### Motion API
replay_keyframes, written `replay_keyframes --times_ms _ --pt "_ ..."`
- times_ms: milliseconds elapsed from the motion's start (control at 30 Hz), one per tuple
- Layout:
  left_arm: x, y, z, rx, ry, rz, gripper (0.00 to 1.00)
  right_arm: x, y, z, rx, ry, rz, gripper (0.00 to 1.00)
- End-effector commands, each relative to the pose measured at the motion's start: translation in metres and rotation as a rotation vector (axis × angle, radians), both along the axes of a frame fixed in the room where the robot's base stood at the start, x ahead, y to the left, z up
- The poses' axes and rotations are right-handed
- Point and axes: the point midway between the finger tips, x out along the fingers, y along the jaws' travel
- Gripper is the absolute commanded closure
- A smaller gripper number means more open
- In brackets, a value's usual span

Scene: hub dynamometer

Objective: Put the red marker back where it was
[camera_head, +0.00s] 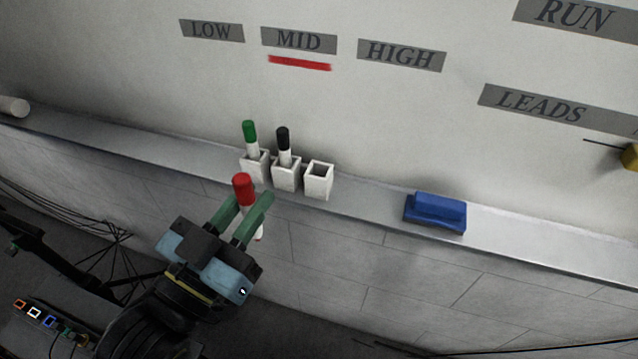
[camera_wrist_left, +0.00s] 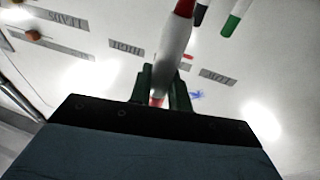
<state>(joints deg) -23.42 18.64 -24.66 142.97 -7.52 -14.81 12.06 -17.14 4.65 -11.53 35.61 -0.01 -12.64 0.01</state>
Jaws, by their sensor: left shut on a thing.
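The red marker (camera_head: 243,188) has a red cap and a white body and stands roughly upright in my left gripper (camera_head: 250,208). The gripper's green fingers are shut on its white body, in front of the ledge. In the left wrist view the marker (camera_wrist_left: 174,50) rises from between the fingers (camera_wrist_left: 162,92). Three white square holders stand on the ledge. One holds a green marker (camera_head: 249,133), the middle one a black marker (camera_head: 283,140). The right holder (camera_head: 319,181) is empty. My right gripper is not in view.
A blue eraser (camera_head: 436,212) lies on the ledge (camera_head: 370,206) to the right. A red line (camera_head: 300,63) is drawn under the MID label (camera_head: 298,40) on the whiteboard. A white cylinder (camera_head: 14,107) lies at the ledge's far left. The ledge between holders and eraser is clear.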

Motion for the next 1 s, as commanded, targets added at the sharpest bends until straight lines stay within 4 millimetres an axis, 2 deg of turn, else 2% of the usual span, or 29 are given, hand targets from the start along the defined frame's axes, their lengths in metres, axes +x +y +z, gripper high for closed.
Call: replay_keyframes --times_ms 267,400,800,900,1000 --pt "0.025 -0.016 -0.002 -0.016 -0.001 -0.011 1.0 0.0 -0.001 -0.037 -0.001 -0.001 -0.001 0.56" --pt "0.058 -0.035 0.005 -0.013 0.004 -0.009 1.0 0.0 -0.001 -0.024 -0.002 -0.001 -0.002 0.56" --pt "0.143 -0.083 0.003 -0.013 0.006 -0.011 1.0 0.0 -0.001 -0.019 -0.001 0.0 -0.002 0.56" --pt "0.158 -0.092 0.001 -0.01 0.009 -0.01 1.0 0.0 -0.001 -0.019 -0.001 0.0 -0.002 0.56" --pt "0.155 -0.09 -0.021 -0.009 0.012 -0.009 1.0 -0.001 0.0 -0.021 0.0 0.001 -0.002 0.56"
